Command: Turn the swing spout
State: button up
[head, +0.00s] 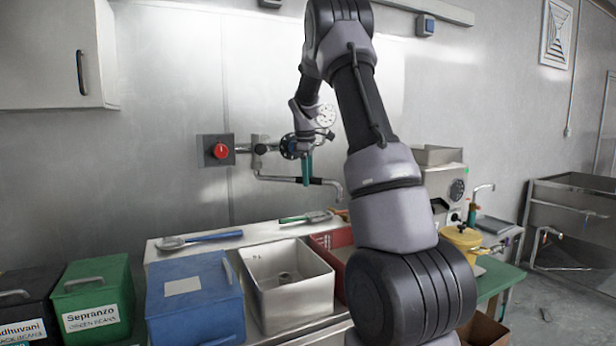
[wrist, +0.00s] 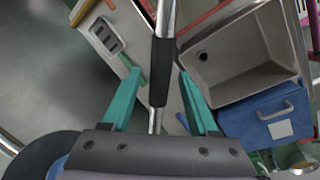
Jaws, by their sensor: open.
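The swing spout (head: 275,178) is a thin metal pipe with a dark sleeve, running from the wall to the right and hooking down at its end. It hangs above the counter with the sink. My gripper (head: 306,171) is at the spout, fingers pointing down. In the wrist view the spout (wrist: 160,70) runs between the two teal fingers of my gripper (wrist: 159,74). The fingers are open, with a gap on each side of the dark sleeve. A red knob (head: 220,151) is on the wall plate left of the spout.
A metal sink (head: 320,284) lies below the spout. A blue bin (head: 195,300) stands left of it and a green bin (head: 92,296) further left. A red tray (head: 335,243) is behind the sink to the right. A blue-handled scoop (head: 205,238) lies on the counter.

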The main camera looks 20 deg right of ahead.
grip_shut()
dwell(1.4)
